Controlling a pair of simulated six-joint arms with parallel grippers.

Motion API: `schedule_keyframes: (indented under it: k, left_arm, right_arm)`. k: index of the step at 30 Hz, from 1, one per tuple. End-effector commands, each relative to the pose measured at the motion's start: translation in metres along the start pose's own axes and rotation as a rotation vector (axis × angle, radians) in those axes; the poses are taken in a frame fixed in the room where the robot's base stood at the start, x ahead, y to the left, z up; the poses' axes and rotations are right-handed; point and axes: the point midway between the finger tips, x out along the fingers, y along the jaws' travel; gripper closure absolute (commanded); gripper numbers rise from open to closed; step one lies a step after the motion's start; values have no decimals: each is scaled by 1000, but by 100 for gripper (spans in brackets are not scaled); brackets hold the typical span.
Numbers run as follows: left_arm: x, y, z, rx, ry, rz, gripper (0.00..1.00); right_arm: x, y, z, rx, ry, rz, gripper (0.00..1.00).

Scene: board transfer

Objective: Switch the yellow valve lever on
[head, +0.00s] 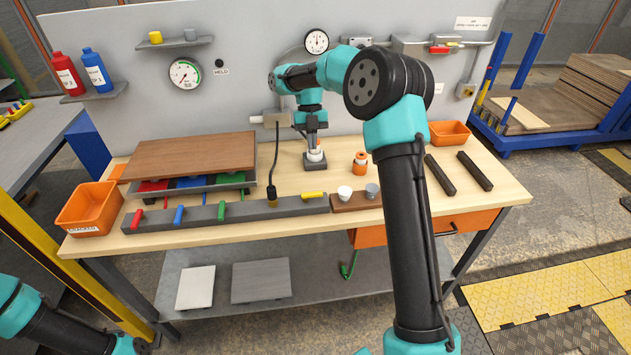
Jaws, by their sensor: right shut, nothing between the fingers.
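The yellow valve lever (314,195) is at the right end of a long grey bar (255,206) along the bench's front. It lies lengthwise along the bar, while the red lever (136,218), blue lever (178,215) and green lever (221,210) point across it.
A black cable with a plug (271,193) hangs down to the bar just left of the yellow lever. A brown holder (350,203) with two small cups adjoins the bar's right end. A brown board (190,155) lies at the left.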

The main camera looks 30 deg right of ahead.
Motion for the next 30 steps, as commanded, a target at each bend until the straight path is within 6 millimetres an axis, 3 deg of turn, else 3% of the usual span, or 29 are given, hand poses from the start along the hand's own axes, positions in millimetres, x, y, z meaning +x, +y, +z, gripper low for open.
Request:
schedule_keyframes:
  k: [5, 20, 30]
  left_arm:
    - [0, 0, 0, 0, 0, 0, 42]
    - [0, 0, 0, 0, 0, 0, 42]
    - [0, 0, 0, 0, 0, 0, 42]
  right_arm:
    - [18, 0, 0, 0, 3, -1, 100]
    - [100, 0, -2, 1, 3, 0, 100]
    - [110, 0, -35, 0, 1, 0, 100]
